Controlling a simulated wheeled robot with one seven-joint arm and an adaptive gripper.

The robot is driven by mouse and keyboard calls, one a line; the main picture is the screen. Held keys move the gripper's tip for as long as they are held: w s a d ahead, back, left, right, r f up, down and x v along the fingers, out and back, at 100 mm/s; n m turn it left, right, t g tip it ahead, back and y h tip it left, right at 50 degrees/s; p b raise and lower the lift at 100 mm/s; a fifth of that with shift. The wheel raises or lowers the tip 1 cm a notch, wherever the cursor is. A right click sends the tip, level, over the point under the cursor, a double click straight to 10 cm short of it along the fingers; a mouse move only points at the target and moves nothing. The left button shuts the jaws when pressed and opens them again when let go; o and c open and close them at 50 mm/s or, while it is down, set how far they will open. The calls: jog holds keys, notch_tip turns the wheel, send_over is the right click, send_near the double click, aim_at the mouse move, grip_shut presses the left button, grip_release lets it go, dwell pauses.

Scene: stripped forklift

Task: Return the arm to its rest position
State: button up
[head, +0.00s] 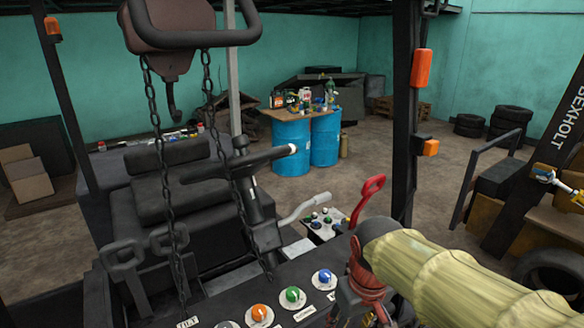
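My arm (450,275), in a pale yellow sleeve, reaches in from the lower right of the head view. Its end is bent down over the right end of the dark control panel (300,270). My gripper (360,315), dark with reddish parts, hangs at the bottom edge, to the right of the blue knob (325,277). Its fingertips are cut off or hidden, so I cannot tell whether it is open or holds anything. A green knob (292,295) and an orange knob (259,313) sit further left on the panel.
A red-handled lever (369,192) rises just behind my arm. A dark post (404,110) stands beyond it. Chains (152,110) with a hook block (165,35) hang at left, before the seat (170,175) and steering wheel (240,160). Blue drums (291,147) stand behind.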

jog(key=s+d+f+m+t+b, duration=0.1)
jog(key=s+d+f+t+b, duration=0.1)
jog(key=s+f+b, duration=0.4)
jog(key=s+d+f+m+t+b, duration=0.1)
jog(key=s+d+f+m+b, duration=0.1)
jog(key=s+d+f+b, duration=0.3)
notch_tip(320, 180, down, 5)
jog(key=b, duration=0.7)
jog(key=shift+s+m+t, duration=0.3)
jog(key=shift+s+t, duration=0.05)
jog(key=shift+t, duration=0.05)
jog(key=shift+r, duration=0.15)
jog(key=shift+c, duration=0.7)
